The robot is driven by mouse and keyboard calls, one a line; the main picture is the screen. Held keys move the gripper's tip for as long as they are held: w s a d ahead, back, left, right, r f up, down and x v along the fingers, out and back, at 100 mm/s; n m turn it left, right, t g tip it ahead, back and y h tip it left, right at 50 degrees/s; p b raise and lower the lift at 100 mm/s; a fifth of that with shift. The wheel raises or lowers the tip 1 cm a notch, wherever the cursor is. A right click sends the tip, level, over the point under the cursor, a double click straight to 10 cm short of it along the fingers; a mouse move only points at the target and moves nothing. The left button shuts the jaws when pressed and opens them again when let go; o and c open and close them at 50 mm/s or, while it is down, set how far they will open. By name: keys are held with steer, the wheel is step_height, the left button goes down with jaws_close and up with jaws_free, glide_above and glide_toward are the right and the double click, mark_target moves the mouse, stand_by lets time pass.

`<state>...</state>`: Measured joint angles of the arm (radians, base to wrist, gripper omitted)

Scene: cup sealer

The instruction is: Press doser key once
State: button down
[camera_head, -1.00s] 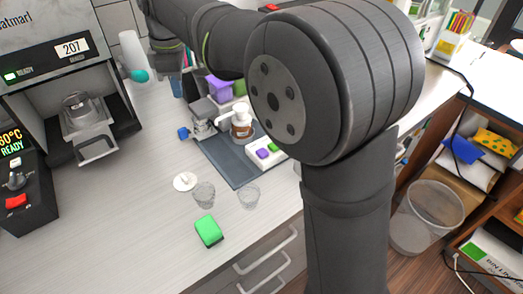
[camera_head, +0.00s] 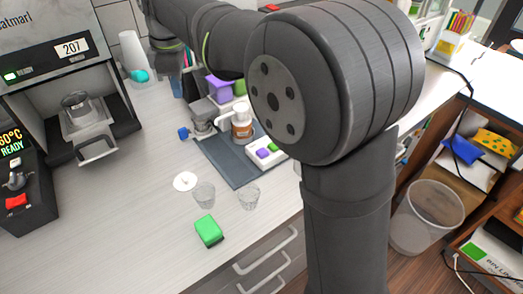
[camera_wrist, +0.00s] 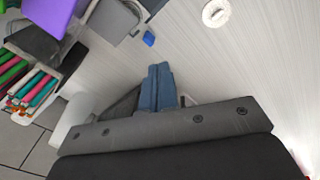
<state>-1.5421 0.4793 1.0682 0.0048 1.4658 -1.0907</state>
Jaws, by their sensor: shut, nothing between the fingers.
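The dispensing unit that I take for the doser stands at the back middle of the counter, with a purple hopper (camera_head: 219,87) and grey bodies. In front of it is a white key panel (camera_head: 262,157) with a purple key (camera_head: 262,152) and a green key (camera_head: 273,146); neither key is seen touched. My gripper (camera_wrist: 161,68) shows in the wrist view as two blue-grey fingers, shut and empty over the pale counter. The purple hopper (camera_wrist: 45,12) lies at upper left there. In the head view my forearm reaches to the back left, left of the unit.
A dark tray (camera_head: 225,163) holds a jar (camera_head: 242,125). Clear cups (camera_head: 204,195), a white disc (camera_head: 184,181) and a green sponge (camera_head: 208,230) lie nearer. The sealer (camera_head: 60,60) stands at left. Marker pens (camera_wrist: 35,90) show in the wrist view.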

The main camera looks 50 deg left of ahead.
steer(key=shift+d, duration=0.1)
steer(key=m+t, duration=0.2)
steer(key=t, duration=0.7)
glide_above(259, 153)
steer(key=shift+s+f, duration=0.1)
steer(key=shift+f, duration=2.3)
steer(key=shift+f, duration=4.4)
steer(key=shift+f, duration=0.4)
